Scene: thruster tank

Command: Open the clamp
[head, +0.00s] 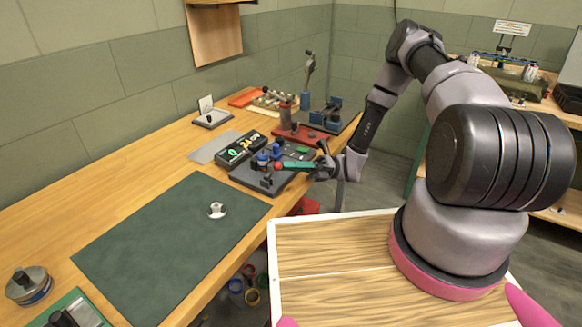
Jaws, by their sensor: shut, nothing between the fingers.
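The clamp (266,180) is on a dark base plate on the workbench, with blue parts and a dark post. A green bar (298,165) with a red ball at its left end reaches from the clamp area toward my gripper. Whether this bar is the clamp's handle, I cannot tell. My gripper (318,169) is shut and empty at the right end of the green bar, over the bench's right edge. Whether it touches the bar is too small to tell. The clamp's jaw is too small to read as open or shut.
A black box with green digits (240,150) stands behind the clamp. A red-based vise-like tool (300,133) and a blue tool (324,115) stand farther back. A dark green mat (165,245) with a small metal part (217,210) covers the near bench and is mostly clear.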

